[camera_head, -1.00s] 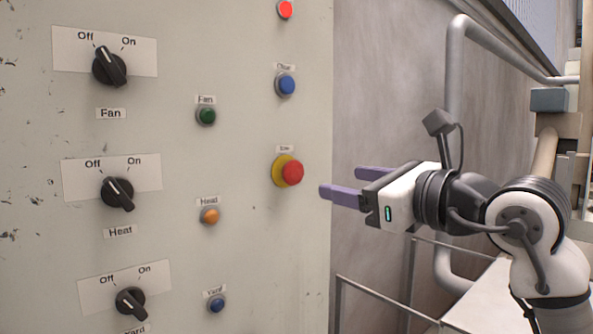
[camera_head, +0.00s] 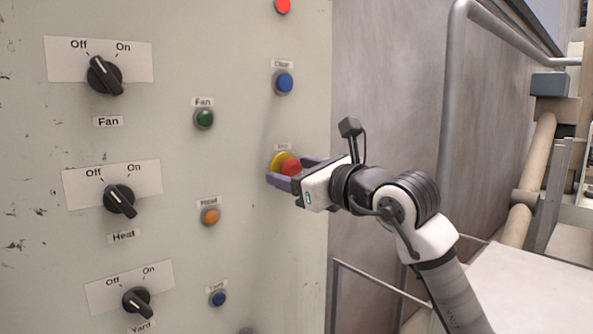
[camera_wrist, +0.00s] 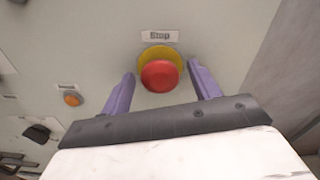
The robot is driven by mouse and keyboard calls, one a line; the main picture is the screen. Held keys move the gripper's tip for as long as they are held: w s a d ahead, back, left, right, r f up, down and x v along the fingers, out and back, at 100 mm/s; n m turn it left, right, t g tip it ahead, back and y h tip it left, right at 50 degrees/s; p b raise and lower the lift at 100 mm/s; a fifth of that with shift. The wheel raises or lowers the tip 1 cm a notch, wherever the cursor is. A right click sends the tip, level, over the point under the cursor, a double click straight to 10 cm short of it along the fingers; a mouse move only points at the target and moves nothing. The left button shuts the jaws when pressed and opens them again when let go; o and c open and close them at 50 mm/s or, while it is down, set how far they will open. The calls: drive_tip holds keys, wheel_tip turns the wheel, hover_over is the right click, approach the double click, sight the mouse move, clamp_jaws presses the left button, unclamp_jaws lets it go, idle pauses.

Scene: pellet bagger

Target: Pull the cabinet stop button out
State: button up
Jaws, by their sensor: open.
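The stop button is a red mushroom head (camera_head: 291,168) on a yellow collar (camera_head: 279,160), on the cabinet's front. In the wrist view the red head (camera_wrist: 159,76) sits under a label reading "Stop" (camera_wrist: 160,35). My gripper (camera_head: 294,172) is open, with one purple finger on each side of the red head. In the wrist view my gripper (camera_wrist: 161,84) shows a gap between each finger and the head. The near finger hides the head's lower edge in the head view.
The cabinet panel (camera_head: 240,250) carries black Off/On knobs for Fan (camera_head: 104,75), Heat (camera_head: 119,199) and Yard (camera_head: 137,301). Nearby are a blue Clear button (camera_head: 283,82), a green lamp (camera_head: 204,118) and an orange lamp (camera_head: 210,215). A railing (camera_head: 375,285) stands to the right.

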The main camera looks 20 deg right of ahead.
clamp_jaws()
drive_tip(key=shift+s+d+f+b, duration=0.2)
drive_tip(key=shift+s+b, duration=0.1)
drive_tip(key=shift+b, duration=0.45)
drive_tip(key=shift+s+r, duration=0.15)
drive_tip(key=shift+c, duration=1.6)
unclamp_jaws()
drive_tip(key=o, duration=0.3)
drive_tip(key=shift+s+r, duration=0.1)
drive_tip(key=shift+s, duration=0.1)
drive_tip(key=shift+w, duration=0.1)
